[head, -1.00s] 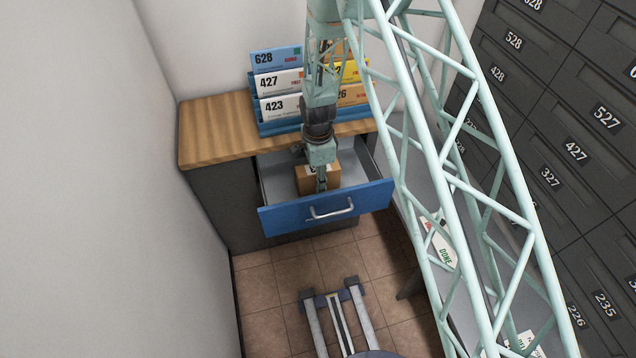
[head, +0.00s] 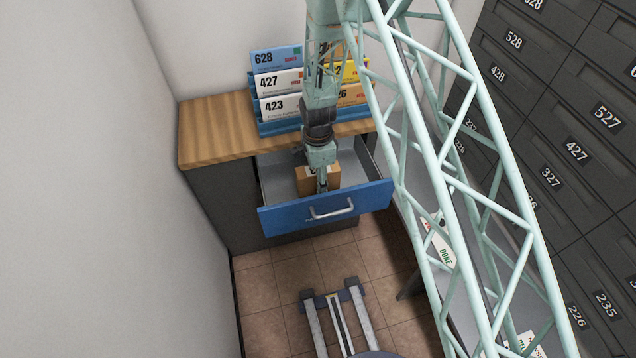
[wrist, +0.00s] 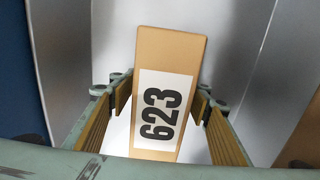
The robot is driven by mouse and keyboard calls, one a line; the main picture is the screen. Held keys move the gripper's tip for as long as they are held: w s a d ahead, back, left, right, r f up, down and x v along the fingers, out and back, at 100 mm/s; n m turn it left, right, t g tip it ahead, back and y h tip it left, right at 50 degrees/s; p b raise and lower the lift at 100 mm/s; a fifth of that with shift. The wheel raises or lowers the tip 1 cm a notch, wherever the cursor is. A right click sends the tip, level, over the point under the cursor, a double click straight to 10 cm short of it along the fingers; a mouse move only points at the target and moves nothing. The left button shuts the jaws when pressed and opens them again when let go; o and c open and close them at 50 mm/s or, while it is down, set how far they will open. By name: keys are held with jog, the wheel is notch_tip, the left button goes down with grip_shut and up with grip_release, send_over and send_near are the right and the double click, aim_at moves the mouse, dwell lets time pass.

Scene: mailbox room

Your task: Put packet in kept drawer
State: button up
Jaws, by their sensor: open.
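The packet (wrist: 172,62) is a brown box with a white label reading 623. It is inside the open blue-fronted drawer (head: 285,217), and part of it also shows in the head view (head: 305,178). My gripper (wrist: 158,88) is open, with its yellow-lined fingers on either side of the packet's near end. A gap shows on the left and a narrower one on the right. In the head view my gripper (head: 321,185) reaches down into the drawer, hiding part of the packet.
The drawer is in a dark cabinet with a wooden top (head: 215,130). A blue rack (head: 275,128) of numbered envelopes stands on top. Grey numbered mailboxes (head: 572,150) line the right side. A wall is at the left.

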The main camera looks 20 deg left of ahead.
jog(key=shift+r, duration=0.2)
jog(key=shift+r+p, duration=1.2)
jog(key=shift+r, duration=4.8)
jog(key=shift+r, duration=0.15)
